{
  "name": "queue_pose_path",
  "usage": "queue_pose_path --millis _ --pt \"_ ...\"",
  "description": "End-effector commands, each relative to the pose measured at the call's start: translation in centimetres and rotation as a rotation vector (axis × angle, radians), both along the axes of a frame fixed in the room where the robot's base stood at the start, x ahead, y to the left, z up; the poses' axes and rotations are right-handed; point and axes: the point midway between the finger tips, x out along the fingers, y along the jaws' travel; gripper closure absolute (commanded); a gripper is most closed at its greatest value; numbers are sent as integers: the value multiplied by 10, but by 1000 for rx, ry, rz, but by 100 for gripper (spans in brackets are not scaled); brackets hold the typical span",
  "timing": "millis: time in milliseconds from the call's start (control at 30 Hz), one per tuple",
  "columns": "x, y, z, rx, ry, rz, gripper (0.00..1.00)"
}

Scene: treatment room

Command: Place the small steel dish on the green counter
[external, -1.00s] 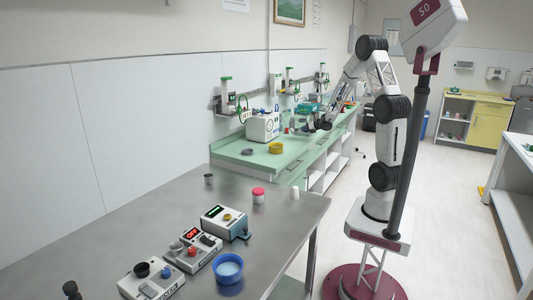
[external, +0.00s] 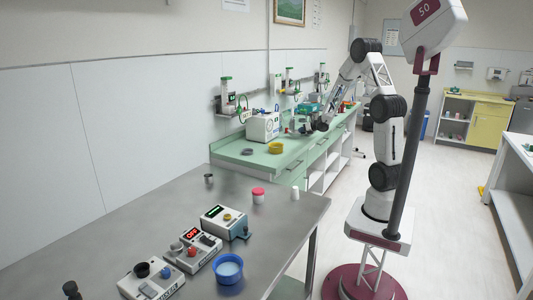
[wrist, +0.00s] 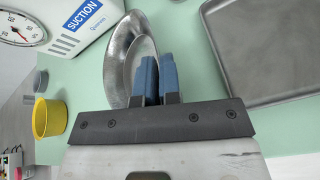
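The small steel dish (wrist: 117,50) is a shiny round bowl, seen steeply from the side in the wrist view. My gripper (wrist: 158,68) has its two blue fingers close together at the dish's right side, and they appear shut on its rim. I cannot tell whether the dish touches the surface below. The pale green counter (wrist: 88,78) shows beneath it; in the external view the green counter (external: 235,158) runs along the wall. There my gripper (external: 303,129) is over the counter's far part, and the dish is too small to make out.
A large metal tray (wrist: 255,50) lies to the right. The counter's near end is clear.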

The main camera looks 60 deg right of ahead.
Motion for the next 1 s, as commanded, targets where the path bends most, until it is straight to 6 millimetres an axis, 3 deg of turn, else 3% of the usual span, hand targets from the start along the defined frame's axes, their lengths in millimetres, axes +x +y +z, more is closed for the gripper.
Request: queue_pose_path --millis 200,733,800,900,1000 --pt "0 0 -18 0 1 0 100" --pt "0 0 -24 0 1 0 100" --pt "0 0 -23 -1 1 1 84" --pt "0 0 -23 -1 1 1 70" --pt "0 0 -23 -1 1 1 70"
